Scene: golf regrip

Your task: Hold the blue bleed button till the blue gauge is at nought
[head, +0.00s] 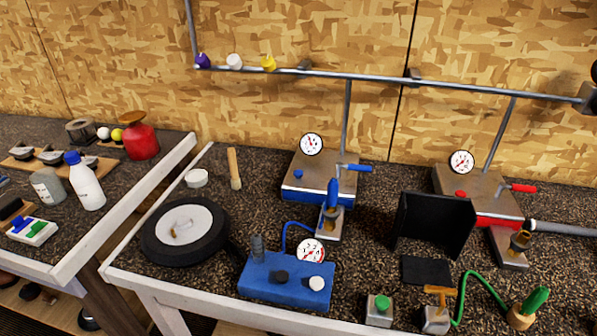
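The blue-fronted station (318,190) stands at the back of the right bench. A small blue button (298,174) sits on its top at the left, with nothing touching it. A blue-handled lever (357,168) lies to the right of the button. Neither of my grippers shows in the head view.
A red-fronted station (478,198) with its gauge (461,162) stands at right. A blue box (287,279) with another gauge (310,250) is in front, beside a black wheel (158,246). A metal rail (350,77) crosses above. A black panel (432,226) stands between the stations.

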